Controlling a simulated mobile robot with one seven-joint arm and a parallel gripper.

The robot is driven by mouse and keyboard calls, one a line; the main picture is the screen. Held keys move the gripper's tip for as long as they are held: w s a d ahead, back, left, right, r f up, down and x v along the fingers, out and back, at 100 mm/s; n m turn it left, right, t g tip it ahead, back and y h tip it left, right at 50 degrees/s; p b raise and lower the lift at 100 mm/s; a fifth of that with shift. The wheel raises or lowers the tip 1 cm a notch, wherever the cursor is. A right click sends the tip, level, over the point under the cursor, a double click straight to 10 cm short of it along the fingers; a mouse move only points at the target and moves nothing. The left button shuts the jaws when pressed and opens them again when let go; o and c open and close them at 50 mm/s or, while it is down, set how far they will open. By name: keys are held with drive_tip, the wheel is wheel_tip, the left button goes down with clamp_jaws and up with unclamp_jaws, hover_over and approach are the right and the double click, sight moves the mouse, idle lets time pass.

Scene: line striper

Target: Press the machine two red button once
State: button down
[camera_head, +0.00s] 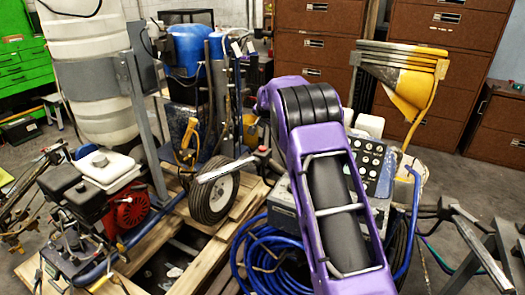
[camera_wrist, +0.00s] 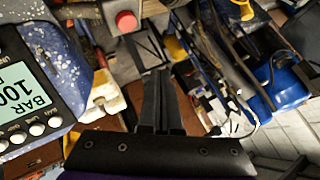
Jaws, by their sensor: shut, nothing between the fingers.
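A red button (camera_wrist: 126,21) shows near the top of the wrist view, on a grey mount, ahead and slightly left of my gripper (camera_wrist: 163,75). My gripper's black fingers are together with nothing between them, and appear apart from the button. A gauge with a lit display reading BAR (camera_wrist: 27,83) is at the left of the wrist view. In the head view, my purple arm covers the middle and my gripper cannot be made out. A control panel with round knobs (camera_head: 371,165) shows right of the arm. No label identifies machine two.
A striper with an engine (camera_head: 105,185) and wheel (camera_head: 213,192) stands on a wooden pallet at left. A blue hose coil (camera_head: 265,262) lies low in the middle. Brown cabinets (camera_head: 440,70) line the back. Another blue part (camera_wrist: 285,88) and hoses are at right in the wrist view.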

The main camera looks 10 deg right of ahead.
sight(262, 150)
wheel_tip(262, 150, down, 7)
drive_tip(key=b, duration=0.3)
drive_tip(key=shift+b, duration=0.4)
drive_tip(key=shift+f, duration=0.1)
idle(1.5)
drive_tip(key=shift+f, duration=0.35)
drive_tip(key=shift+f, duration=0.5)
idle(0.7)
drive_tip(key=shift+r+p, duration=0.3)
drive_tip(key=shift+r, duration=0.6)
drive_tip(key=shift+r+p, duration=1.4)
drive_tip(key=shift+r, duration=1.1)
